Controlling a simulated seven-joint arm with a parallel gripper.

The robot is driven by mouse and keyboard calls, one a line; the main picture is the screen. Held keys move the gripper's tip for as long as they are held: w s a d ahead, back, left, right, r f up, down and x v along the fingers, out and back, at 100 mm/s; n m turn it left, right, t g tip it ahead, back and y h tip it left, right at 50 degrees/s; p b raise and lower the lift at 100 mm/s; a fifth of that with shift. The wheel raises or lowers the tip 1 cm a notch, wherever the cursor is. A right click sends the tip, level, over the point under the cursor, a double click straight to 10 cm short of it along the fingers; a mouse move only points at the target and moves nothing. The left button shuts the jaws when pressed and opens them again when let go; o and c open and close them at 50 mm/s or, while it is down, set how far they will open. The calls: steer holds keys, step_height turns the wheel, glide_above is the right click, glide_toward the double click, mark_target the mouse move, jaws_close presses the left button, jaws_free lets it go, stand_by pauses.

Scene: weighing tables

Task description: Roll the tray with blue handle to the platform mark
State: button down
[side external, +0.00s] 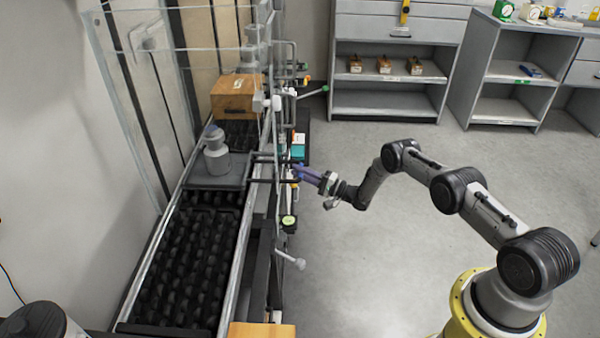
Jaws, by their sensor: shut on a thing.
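A dark grey flat tray (222,176) sits on the black roller track, with a grey cylindrical weight (216,156) standing on it. Dark bars reach from the tray's right side across the rail toward my gripper (298,172). My gripper is at the right of the rail, shut on what looks like the end of these bars, the tray's handle. A blue-purple part shows at the jaws; I cannot tell how much of it is handle and how much finger. I cannot make out a platform mark.
The black roller track (190,265) is bare in front of the tray. A wooden box (236,97) stands on the track behind it. Clear panels (140,90) line the left side. Levers and knobs (290,258) stick out along the right rail. The floor at right is open.

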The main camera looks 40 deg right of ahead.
mark_target(301, 163)
steer(key=shift+w+d, duration=1.75)
steer(key=c, duration=0.8)
jaws_free()
steer(key=shift+c, duration=0.2)
steer(key=shift+s, duration=0.1)
steer(key=v, duration=1.3)
steer(key=shift+s+d, duration=0.25)
steer(key=shift+s, duration=0.05)
